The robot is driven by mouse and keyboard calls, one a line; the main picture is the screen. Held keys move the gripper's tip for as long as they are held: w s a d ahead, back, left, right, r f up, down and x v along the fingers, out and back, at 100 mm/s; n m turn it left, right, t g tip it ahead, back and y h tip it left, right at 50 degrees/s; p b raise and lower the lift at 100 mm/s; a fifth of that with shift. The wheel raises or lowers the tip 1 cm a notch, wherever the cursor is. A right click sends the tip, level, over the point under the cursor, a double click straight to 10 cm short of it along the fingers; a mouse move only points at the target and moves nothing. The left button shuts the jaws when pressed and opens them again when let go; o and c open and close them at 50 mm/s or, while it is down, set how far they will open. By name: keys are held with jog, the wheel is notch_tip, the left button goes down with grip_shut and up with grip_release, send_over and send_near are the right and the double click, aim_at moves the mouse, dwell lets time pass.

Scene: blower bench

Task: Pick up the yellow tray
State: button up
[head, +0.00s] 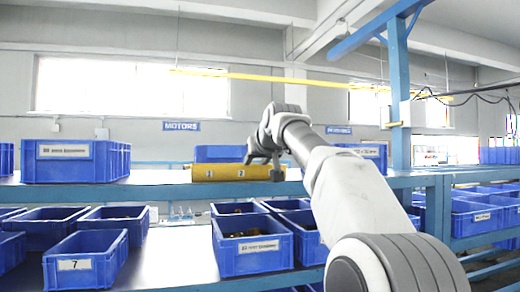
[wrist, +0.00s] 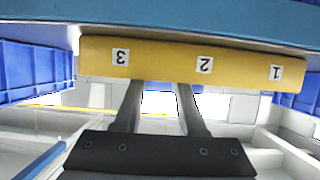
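The yellow tray (head: 215,173) sits on the upper shelf of the blue-framed rack, with number labels on its front. In the wrist view the yellow tray (wrist: 150,58) fills the upper part, its labels 1, 2 and 3 upside down. My gripper (head: 263,167) is at the right part of the tray's front in the head view and hides some of it. In the wrist view my gripper (wrist: 158,88) has two dark fingers spread apart, with nothing between them. The fingertips end at the tray's edge; I cannot tell whether they touch it.
A large blue bin (head: 75,165) stands on the shelf (head: 155,184) to the left, with bare shelf between it and the tray. Blue bins (head: 250,250) fill the lower level. A blue post (head: 399,110) rises at the right. Blue bins (wrist: 28,72) flank the wrist view.

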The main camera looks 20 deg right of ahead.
jog(key=shift+p+x, duration=0.55)
jog(key=shift+x, duration=1.65)
grip_shut()
